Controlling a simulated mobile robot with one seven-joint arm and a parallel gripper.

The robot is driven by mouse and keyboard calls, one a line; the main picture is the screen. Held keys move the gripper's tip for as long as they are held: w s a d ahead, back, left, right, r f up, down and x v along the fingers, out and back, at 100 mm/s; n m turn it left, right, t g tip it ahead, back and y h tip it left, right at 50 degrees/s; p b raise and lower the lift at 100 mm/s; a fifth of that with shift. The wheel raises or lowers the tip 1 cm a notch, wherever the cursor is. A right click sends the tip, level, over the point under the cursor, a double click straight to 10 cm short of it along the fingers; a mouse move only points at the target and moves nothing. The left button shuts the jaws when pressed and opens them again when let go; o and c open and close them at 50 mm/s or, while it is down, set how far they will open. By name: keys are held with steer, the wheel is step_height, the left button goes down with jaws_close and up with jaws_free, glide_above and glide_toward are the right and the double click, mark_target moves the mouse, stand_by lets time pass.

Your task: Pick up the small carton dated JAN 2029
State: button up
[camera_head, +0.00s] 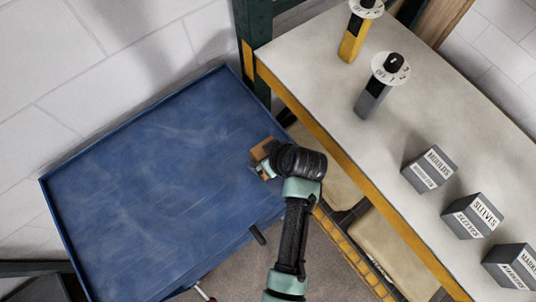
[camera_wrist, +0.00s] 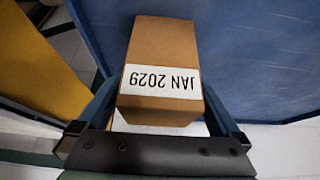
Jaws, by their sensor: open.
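The small brown carton (camera_wrist: 160,60) fills the middle of the wrist view. Its white label (camera_wrist: 160,80) reads JAN 2029, upside down in that view. In the head view the carton (camera_head: 261,149) shows at the right side of the blue tray top (camera_head: 150,190), partly hidden by my wrist. My gripper (camera_wrist: 160,105) is open, with one finger on each side of the carton's near end. It also shows in the head view (camera_head: 264,162). I cannot tell whether the fingers touch the carton.
A pale bench (camera_head: 320,60) with a yellow edge runs along the right, close to my arm. On it stand a yellow post (camera_head: 351,45), a grey post (camera_head: 370,100) and grey labelled boxes (camera_head: 472,215). The rest of the blue top is clear.

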steer(key=shift+x, duration=0.8)
steer(key=shift+r, duration=0.15)
steer(key=c, duration=1.5)
